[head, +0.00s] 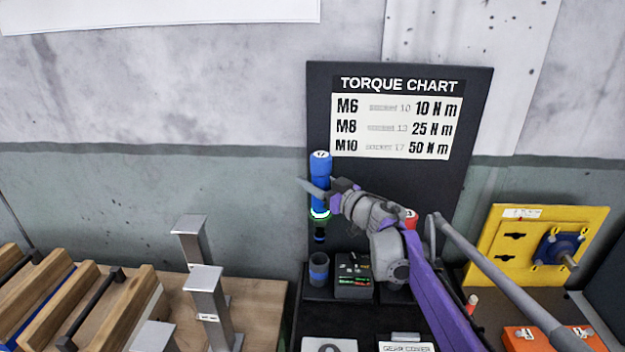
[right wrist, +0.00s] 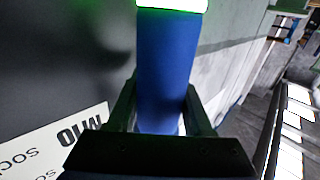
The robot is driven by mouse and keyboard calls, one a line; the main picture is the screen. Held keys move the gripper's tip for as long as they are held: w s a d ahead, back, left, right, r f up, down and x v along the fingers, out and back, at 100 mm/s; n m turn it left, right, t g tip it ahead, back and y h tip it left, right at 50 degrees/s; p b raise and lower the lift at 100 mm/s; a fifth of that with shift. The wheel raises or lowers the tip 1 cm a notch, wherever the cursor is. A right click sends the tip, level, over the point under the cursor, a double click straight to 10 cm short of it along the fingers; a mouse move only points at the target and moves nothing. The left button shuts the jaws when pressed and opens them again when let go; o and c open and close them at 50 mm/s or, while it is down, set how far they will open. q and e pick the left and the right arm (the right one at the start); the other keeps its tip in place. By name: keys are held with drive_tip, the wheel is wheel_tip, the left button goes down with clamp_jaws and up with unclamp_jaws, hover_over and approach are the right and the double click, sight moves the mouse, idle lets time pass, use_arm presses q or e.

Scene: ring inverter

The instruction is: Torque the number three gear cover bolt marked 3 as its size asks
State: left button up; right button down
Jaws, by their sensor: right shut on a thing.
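My right gripper (head: 328,192) is shut on a blue tool (head: 320,168) and holds it upright in front of the wall panel. The tool has a glowing green ring and a dark narrow tip pointing down. In the right wrist view the fingers (right wrist: 160,112) close on both sides of the blue body (right wrist: 167,55). A torque chart (head: 392,118) reads M6 10 N m, M8 25 N m, M10 50 N m, with socket sizes 10, 13, 17. A label (head: 406,347) reading GEAR COVER is cut by the bottom edge. I cannot make out a bolt marked 3. My left gripper is not in view.
Below the tool stand a dark cup with a blue band (head: 318,270) and a black box with lit displays (head: 354,277). A yellow plate with a blue part (head: 510,240) leans at the right, above an orange box (head: 540,338). Grey metal stands (head: 207,290) and wooden blocks are at left.

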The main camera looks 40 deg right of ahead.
drive_tip(key=shift+f+b, duration=5)
drive_tip(key=shift+f, duration=2.75)
drive_tip(key=shift+c, duration=1.1)
unclamp_jaws()
drive_tip(key=s, duration=1)
drive_tip(key=shift+s+d, duration=0.4)
drive_tip(key=shift+d, duration=0.05)
